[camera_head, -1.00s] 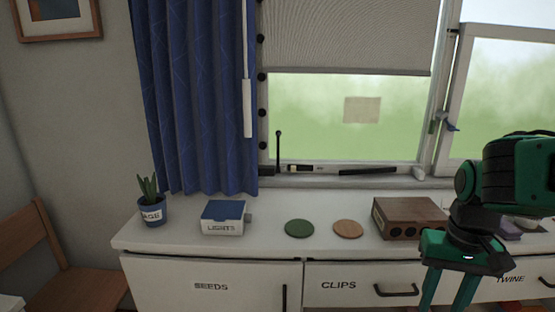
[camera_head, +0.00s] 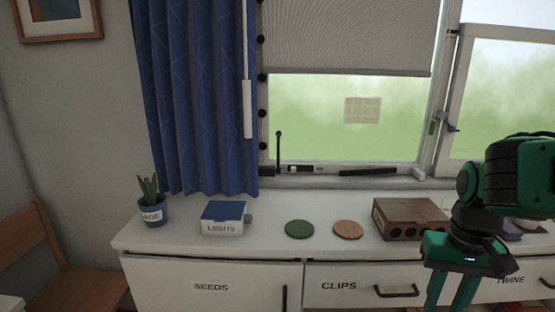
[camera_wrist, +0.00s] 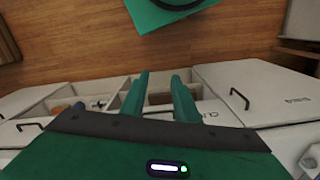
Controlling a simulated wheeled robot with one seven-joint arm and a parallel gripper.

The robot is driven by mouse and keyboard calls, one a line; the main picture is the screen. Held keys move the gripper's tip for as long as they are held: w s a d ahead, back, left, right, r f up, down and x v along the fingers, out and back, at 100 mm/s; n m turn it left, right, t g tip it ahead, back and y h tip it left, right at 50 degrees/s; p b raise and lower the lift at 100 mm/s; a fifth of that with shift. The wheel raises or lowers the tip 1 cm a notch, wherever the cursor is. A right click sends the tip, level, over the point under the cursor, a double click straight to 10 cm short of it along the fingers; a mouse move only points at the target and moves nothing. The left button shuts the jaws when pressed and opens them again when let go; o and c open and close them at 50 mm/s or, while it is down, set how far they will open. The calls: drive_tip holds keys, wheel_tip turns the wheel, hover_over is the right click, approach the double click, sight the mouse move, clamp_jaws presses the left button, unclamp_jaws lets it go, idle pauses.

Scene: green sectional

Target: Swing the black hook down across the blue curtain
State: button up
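The blue curtain (camera_head: 197,100) hangs in folds at the left side of the window. A thin black upright bar with a knobbed top, which appears to be the black hook (camera_head: 279,148), stands just right of the curtain's lower edge, at the left end of the sill. It is apart from the curtain's front. My gripper (camera_head: 449,292) is far to the right and lower, in front of the drawers, pointing down. Its two green fingers are apart and empty in the wrist view (camera_wrist: 161,92). Neither hook nor curtain shows in the wrist view.
On the white cabinet top (camera_head: 270,215) stand a potted plant (camera_head: 151,208), a LIGHTS box (camera_head: 222,220), a green disc (camera_head: 299,228), a tan disc (camera_head: 348,229) and a brown box (camera_head: 408,217). A white wand (camera_head: 247,108) hangs beside the curtain. An open window pane (camera_head: 503,90) is at right.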

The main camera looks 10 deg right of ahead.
drive_tip(key=w+a+r+n+t, duration=0.1)
drive_tip(key=w+a+n+t, duration=0.15)
drive_tip(key=w, duration=0.65)
drive_tip(key=w+a+r+n+t+h, duration=0.15)
drive_tip(key=w+a, duration=0.25)
drive_tip(key=w, duration=0.5)
drive_tip(key=w+a+r+n+t, duration=0.1)
drive_tip(key=w+a+t, duration=0.2)
drive_tip(key=w, duration=0.6)
drive_tip(key=t, duration=1.1)
approach(278, 152)
drive_tip(key=w, duration=0.4)
drive_tip(key=w+d+r, duration=0.1)
drive_tip(key=w, duration=0.9)
drive_tip(key=shift+w+d, duration=0.2)
drive_tip(key=shift+w, duration=0.1)
clamp_jaws()
